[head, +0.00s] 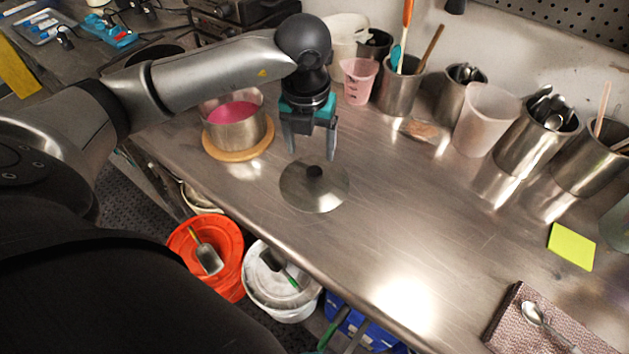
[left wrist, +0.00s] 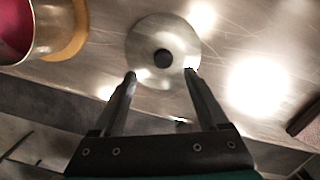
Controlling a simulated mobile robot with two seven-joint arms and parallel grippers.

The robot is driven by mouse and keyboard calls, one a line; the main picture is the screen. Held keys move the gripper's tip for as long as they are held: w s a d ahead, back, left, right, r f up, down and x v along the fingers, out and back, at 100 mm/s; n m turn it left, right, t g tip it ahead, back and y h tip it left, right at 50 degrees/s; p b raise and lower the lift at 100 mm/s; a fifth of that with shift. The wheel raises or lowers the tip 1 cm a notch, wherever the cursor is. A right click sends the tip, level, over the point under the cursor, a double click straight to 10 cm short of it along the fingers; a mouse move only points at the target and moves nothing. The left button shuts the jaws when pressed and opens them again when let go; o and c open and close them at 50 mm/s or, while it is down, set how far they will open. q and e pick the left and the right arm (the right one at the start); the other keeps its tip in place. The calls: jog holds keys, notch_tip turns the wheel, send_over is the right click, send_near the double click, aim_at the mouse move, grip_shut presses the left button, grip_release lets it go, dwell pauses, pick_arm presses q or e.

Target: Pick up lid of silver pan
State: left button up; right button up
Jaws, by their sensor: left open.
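The round metal lid (head: 314,194) with a black knob lies flat on the steel counter, right of the pan. It also shows in the left wrist view (left wrist: 143,38), with its knob (left wrist: 162,58) upward. The silver pan (head: 238,135) holds pink liquid and stands on a round wooden board (head: 238,152). The pan shows at the upper left of the left wrist view (left wrist: 42,38). My left gripper (head: 312,155) is open and empty, pointing down above the lid's knob, apart from it. My right gripper is not in view.
Metal canisters (head: 402,88) of utensils, a pink cup (head: 359,80) and a white pitcher (head: 485,120) line the back wall. An orange bucket (head: 222,250) and a white bucket (head: 281,290) stand below the front edge.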

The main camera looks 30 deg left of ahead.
aim_at(314, 171)
pick_arm(q)
jog(key=shift+w+d+f, duration=0.1)
jog(key=shift+w+f, duration=0.05)
jog(key=shift+f, duration=1)
jog(key=shift+w+f, duration=0.15)
jog(key=shift+f, duration=1.05)
jog(key=shift+w+d+f, duration=0.1)
jog(key=shift+w+f, duration=0.05)
jog(key=shift+f, duration=1)
jog(key=shift+c, duration=0.4)
grip_shut()
jog(key=shift+r, duration=0.1)
